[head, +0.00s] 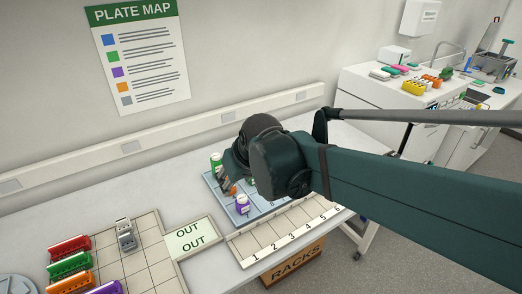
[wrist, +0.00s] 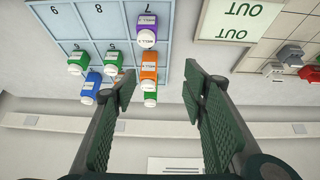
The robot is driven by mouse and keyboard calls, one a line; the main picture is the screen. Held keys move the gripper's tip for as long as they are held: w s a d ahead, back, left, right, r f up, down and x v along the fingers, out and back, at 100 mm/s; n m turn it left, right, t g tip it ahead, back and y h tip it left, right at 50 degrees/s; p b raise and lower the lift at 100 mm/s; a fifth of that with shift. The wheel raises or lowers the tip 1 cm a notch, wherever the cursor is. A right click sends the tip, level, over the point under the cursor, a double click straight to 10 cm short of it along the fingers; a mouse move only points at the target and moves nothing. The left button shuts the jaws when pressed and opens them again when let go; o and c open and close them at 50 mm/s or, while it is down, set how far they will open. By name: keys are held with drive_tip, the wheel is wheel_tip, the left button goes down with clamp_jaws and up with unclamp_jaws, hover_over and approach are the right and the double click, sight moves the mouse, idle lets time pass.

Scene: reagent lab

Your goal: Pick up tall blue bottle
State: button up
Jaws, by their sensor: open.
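The blue bottle (wrist: 91,86) with a white cap shows in the wrist view, left of my gripper (wrist: 157,92) and outside the space between the fingers. It stands close to a green bottle (wrist: 78,63). In the head view I cannot make it out; my arm covers much of that area. My gripper is open and holds nothing. In the wrist view, an orange bottle (wrist: 149,68) and a green bottle (wrist: 150,99) appear between the fingers, apart from them as far as I can tell. In the head view, my gripper (head: 228,184) is partly hidden above the blue rack mat.
A purple bottle (wrist: 147,36) and another green bottle (wrist: 113,60) stand on the numbered blue mat (wrist: 110,15). A purple bottle (head: 242,204) also shows in the head view. An OUT tray (head: 192,239) and colored racks (head: 70,267) lie to the left. The wall is behind.

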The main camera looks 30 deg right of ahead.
drive_tip(key=w+d+g+p, duration=0.1)
drive_tip(key=w+d+p, duration=1)
drive_tip(key=w+d, duration=0.55)
drive_tip(key=w+d+f+p, duration=0.4)
drive_tip(key=d+f, duration=0.1)
drive_tip(key=d, duration=0.2)
drive_tip(key=shift+w+d+f+g, duration=0.15)
drive_tip(key=shift+w+d+g, duration=0.15)
drive_tip(key=shift+g, duration=0.1)
drive_tip(key=shift+x, duration=1.3)
drive_tip(key=shift+f, duration=0.1)
drive_tip(key=shift+p+x, duration=0.5)
drive_tip(key=shift+x, duration=2)
drive_tip(key=shift+w, duration=0.1)
